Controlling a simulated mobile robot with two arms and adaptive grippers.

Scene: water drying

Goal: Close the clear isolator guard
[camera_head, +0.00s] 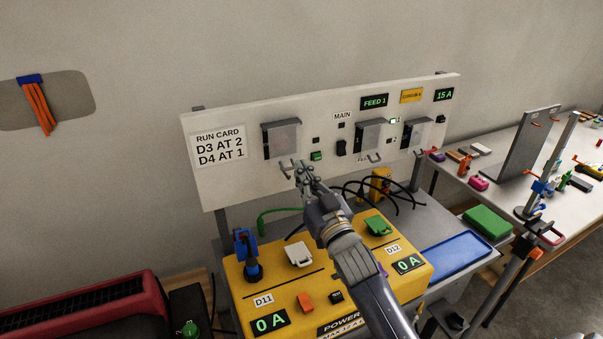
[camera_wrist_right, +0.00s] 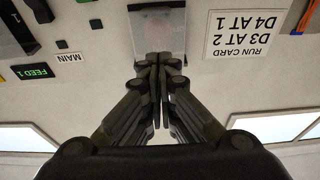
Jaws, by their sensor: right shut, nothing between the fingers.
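Clear, greyish guards sit in a row on the upright white panel (camera_head: 240,180): a left guard (camera_head: 281,142), a middle guard (camera_head: 369,136) and a right guard (camera_head: 411,134). A faint reddish shape shows through the left guard. My right gripper (camera_head: 302,168) is shut and empty, just below and right of the left guard in the head view. In the right wrist view, which is upside down, the shut fingertips (camera_wrist_right: 160,60) overlap the edge of the left guard (camera_wrist_right: 160,28). I cannot tell whether they touch it. My left gripper is out of view.
A yellow power box (camera_head: 285,278) with sockets and plugs stands below the panel. Black cables (camera_head: 385,188) loop right of my right arm. A blue tray (camera_head: 455,255) lies at the bench's right. The run card (camera_head: 218,147) is left of the left guard.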

